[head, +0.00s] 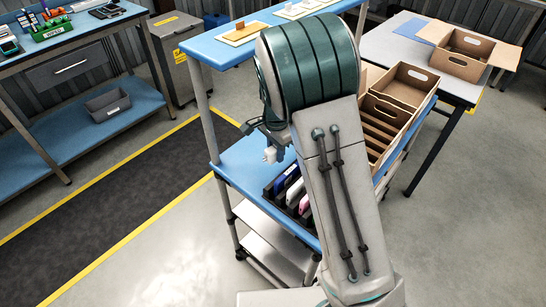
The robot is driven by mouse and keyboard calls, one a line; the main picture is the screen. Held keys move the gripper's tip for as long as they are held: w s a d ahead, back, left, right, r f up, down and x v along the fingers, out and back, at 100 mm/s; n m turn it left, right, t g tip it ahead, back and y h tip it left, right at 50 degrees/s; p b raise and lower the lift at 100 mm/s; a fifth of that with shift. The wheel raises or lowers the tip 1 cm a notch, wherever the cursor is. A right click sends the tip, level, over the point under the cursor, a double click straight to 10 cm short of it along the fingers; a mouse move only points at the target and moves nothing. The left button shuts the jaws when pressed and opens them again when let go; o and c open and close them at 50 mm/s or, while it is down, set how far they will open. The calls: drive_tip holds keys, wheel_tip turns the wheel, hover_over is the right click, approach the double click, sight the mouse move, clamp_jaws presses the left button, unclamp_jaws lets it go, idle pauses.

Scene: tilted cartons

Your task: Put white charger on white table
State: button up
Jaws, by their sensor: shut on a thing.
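My gripper (268,146) hangs over the blue-topped cart, left of my forearm, and is partly hidden by my arm. It is shut on a small white charger (270,156), held above the cart's blue shelf. Only a little of the charger shows. The white table (388,45) stands at the upper right, beyond the cart and apart from my gripper.
An open brown carton (466,54) stands on the white table, beside a blue sheet (411,28). Tilted cartons (411,83) and a black rack (281,186) sit on the cart's blue shelf (240,164). A blue workbench (70,35) is at the left.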

sight(270, 169)
drive_tip(key=shift+w+a+f, duration=0.1)
drive_tip(key=shift+a+f, duration=0.4)
drive_tip(key=shift+a, duration=0.3)
drive_tip(key=shift+f, duration=2.05)
drive_tip(key=shift+f, duration=0.1)
drive_tip(key=o, duration=1.1)
